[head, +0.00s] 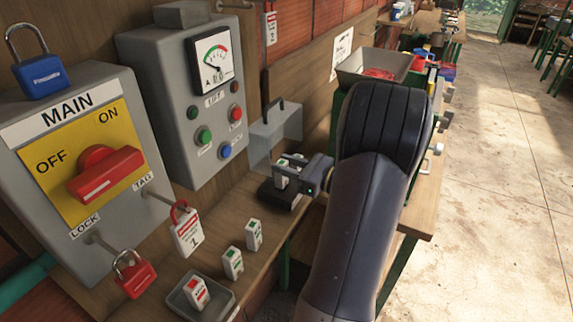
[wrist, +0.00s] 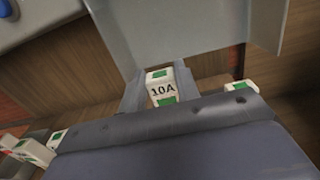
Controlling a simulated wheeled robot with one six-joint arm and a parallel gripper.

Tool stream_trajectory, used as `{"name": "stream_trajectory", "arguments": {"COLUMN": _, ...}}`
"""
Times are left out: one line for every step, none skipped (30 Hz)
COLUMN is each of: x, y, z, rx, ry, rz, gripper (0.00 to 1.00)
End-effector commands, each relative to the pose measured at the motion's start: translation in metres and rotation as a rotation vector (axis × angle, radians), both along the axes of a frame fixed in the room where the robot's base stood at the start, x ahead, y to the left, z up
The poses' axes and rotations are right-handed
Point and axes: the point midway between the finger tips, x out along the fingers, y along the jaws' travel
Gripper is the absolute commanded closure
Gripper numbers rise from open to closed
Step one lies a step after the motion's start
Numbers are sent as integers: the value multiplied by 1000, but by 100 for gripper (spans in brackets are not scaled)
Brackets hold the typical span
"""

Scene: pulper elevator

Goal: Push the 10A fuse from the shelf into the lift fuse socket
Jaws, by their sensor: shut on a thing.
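The 10A fuse (wrist: 163,90), a white block with green patches and a "10A" label, sits between the two fingers of my gripper (wrist: 160,92) in the wrist view. In the head view my gripper (head: 291,172) is shut on this fuse (head: 282,178), which is upright. The black lift fuse socket (head: 277,197) lies on the shelf (head: 222,227) directly below the fuse. Whether the fuse touches the socket or stands a little above it, I cannot tell. My fingers and arm hide part of the socket.
A clear cover (head: 285,130) stands open behind the socket, close to my gripper. Two other white fuses (head: 233,262) (head: 254,235) stand on the shelf. A grey tray (head: 222,300) holds a red-marked fuse. The lift control box (head: 170,110) is on the wall.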

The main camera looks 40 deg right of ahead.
Motion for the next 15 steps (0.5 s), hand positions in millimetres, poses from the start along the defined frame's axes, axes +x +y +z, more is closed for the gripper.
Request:
{"name": "stream_trajectory", "arguments": {"x": 0, "y": 0, "z": 0, "rx": 0, "ry": 0, "rz": 0, "gripper": 93}}
{"name": "stream_trajectory", "arguments": {"x": 0, "y": 0, "z": 0, "rx": 0, "ry": 0, "rz": 0, "gripper": 93}}
{"name": "stream_trajectory", "arguments": {"x": 0, "y": 0, "z": 0, "rx": 0, "ry": 0, "rz": 0, "gripper": 93}}
{"name": "stream_trajectory", "arguments": {"x": 0, "y": 0, "z": 0, "rx": 0, "ry": 0, "rz": 0, "gripper": 93}}
{"name": "stream_trajectory", "arguments": {"x": 0, "y": 0, "z": 0, "rx": 0, "ry": 0, "rz": 0, "gripper": 93}}
{"name": "stream_trajectory", "arguments": {"x": 0, "y": 0, "z": 0, "rx": 0, "ry": 0, "rz": 0, "gripper": 93}}
{"name": "stream_trajectory", "arguments": {"x": 0, "y": 0, "z": -1, "rx": 0, "ry": 0, "rz": 0, "gripper": 93}}
{"name": "stream_trajectory", "arguments": {"x": 0, "y": 0, "z": -1, "rx": 0, "ry": 0, "rz": 0, "gripper": 93}}
{"name": "stream_trajectory", "arguments": {"x": 0, "y": 0, "z": -2, "rx": 0, "ry": 0, "rz": 1, "gripper": 93}}
{"name": "stream_trajectory", "arguments": {"x": 0, "y": 0, "z": -2, "rx": 0, "ry": 0, "rz": 0, "gripper": 93}}
{"name": "stream_trajectory", "arguments": {"x": 0, "y": 0, "z": -3, "rx": 0, "ry": 0, "rz": 1, "gripper": 93}}
{"name": "stream_trajectory", "arguments": {"x": 0, "y": 0, "z": -4, "rx": 0, "ry": 0, "rz": 1, "gripper": 93}}
{"name": "stream_trajectory", "arguments": {"x": 0, "y": 0, "z": -5, "rx": 0, "ry": 0, "rz": 1, "gripper": 93}}
{"name": "stream_trajectory", "arguments": {"x": 0, "y": 0, "z": -6, "rx": 0, "ry": 0, "rz": 1, "gripper": 93}}
{"name": "stream_trajectory", "arguments": {"x": 0, "y": 0, "z": -7, "rx": 0, "ry": 0, "rz": 1, "gripper": 93}}
